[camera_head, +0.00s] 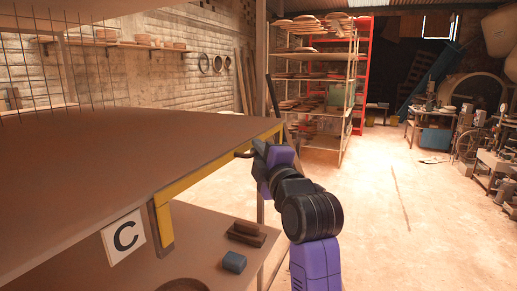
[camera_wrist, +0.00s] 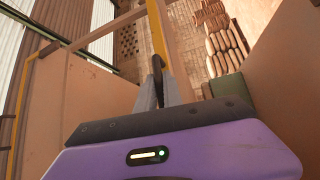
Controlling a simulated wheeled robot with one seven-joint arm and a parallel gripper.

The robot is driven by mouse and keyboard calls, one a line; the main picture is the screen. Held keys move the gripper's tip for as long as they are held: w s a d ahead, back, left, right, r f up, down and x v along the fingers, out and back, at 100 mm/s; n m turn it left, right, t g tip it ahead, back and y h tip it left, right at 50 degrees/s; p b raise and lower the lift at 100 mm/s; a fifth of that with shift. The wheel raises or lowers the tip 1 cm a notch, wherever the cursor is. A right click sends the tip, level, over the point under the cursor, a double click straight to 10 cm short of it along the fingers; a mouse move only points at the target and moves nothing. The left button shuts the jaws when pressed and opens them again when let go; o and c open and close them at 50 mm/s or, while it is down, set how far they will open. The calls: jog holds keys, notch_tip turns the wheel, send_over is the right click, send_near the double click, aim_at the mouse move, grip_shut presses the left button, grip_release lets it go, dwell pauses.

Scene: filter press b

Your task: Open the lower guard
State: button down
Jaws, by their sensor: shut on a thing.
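A yellow bar (camera_head: 215,168) runs along the edge of a large brown panel (camera_head: 110,150), with a short leg bent down at its near end. I take it for part of the guard, but cannot tell for sure. A small dark handle (camera_head: 243,155) stands out by the bar near its far end. My gripper (camera_head: 257,148) is at this handle, at the panel's far right corner. In the wrist view the fingers (camera_wrist: 158,92) are closed around the dark handle (camera_wrist: 157,64), with the yellow bar (camera_wrist: 158,28) just beyond it. The handle's far end is hidden.
Below is a lower surface (camera_head: 205,238) with a blue block (camera_head: 234,262) and a dark brown block (camera_head: 246,233). A post (camera_head: 261,70) rises beside my gripper.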

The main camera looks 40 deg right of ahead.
jog(key=c, duration=1.5)
grip_release()
jog(key=b+v, duration=0.1)
jog(key=v, duration=0.6)
jog(key=shift+s, duration=0.4)
jog(key=shift+a, duration=0.15)
